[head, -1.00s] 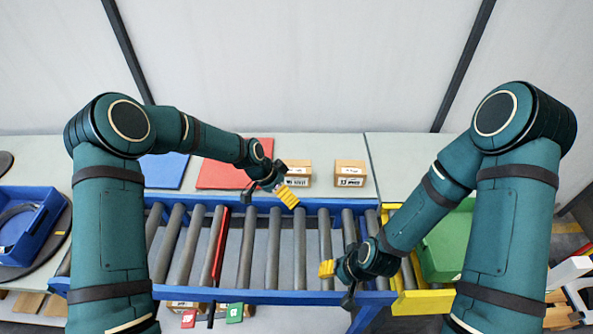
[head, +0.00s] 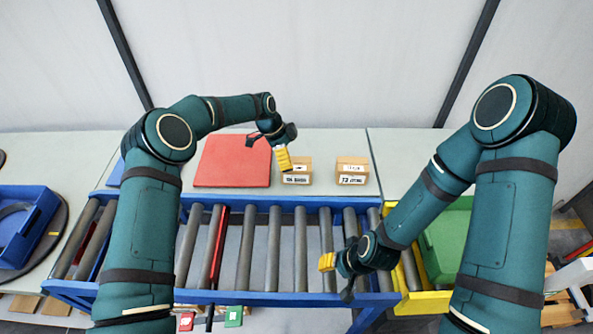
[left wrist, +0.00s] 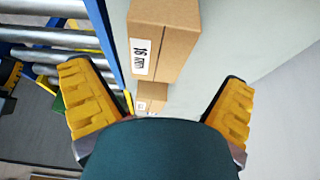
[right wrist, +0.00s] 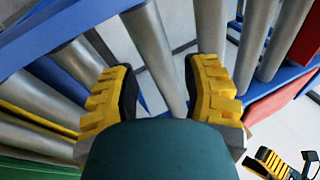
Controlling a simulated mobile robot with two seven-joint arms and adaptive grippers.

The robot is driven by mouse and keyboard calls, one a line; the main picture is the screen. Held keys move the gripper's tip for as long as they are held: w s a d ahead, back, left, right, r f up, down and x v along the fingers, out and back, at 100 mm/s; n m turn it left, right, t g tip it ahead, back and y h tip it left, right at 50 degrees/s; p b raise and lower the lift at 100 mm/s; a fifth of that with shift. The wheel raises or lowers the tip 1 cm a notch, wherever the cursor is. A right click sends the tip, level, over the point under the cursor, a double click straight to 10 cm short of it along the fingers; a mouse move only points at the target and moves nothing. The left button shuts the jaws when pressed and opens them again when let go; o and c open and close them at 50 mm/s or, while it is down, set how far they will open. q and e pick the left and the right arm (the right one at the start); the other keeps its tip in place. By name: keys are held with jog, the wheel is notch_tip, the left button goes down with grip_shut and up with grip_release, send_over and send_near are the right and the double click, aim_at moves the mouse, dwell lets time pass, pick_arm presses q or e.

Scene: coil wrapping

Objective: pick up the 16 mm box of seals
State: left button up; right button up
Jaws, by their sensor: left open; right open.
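Two small cardboard boxes with white labels stand on the grey table behind the conveyor. The left one (head: 299,174), seemingly the 16 mm box of seals, is partly covered by my left gripper (head: 283,159). In the left wrist view this box (left wrist: 172,38) shows between the yellow fingers, with a label that seems to read 16 mm. The left gripper is open and empty, just at the box's left side. The right box (head: 352,180) has a label hard to read. My right gripper (head: 326,262) is open and empty above the conveyor rollers.
A red mat (head: 233,162) lies left of the boxes. The blue-framed roller conveyor (head: 260,297) runs in front of the table. A green bin (head: 447,245) sits at the right and a blue bin (head: 22,225) at the far left.

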aim_at(296, 163)
pick_arm(q)
jog(key=x, duration=0.6)
jog(key=shift+s+d, duration=0.1)
jog(key=shift+d, duration=0.15)
jog(key=shift+f, duration=0.25)
jog(key=shift+f+b, duration=0.2)
jog(key=shift+b, duration=0.25)
jog(key=shift+c, duration=0.3)
jog(key=shift+d, duration=0.1)
jog(key=c, duration=1.2)
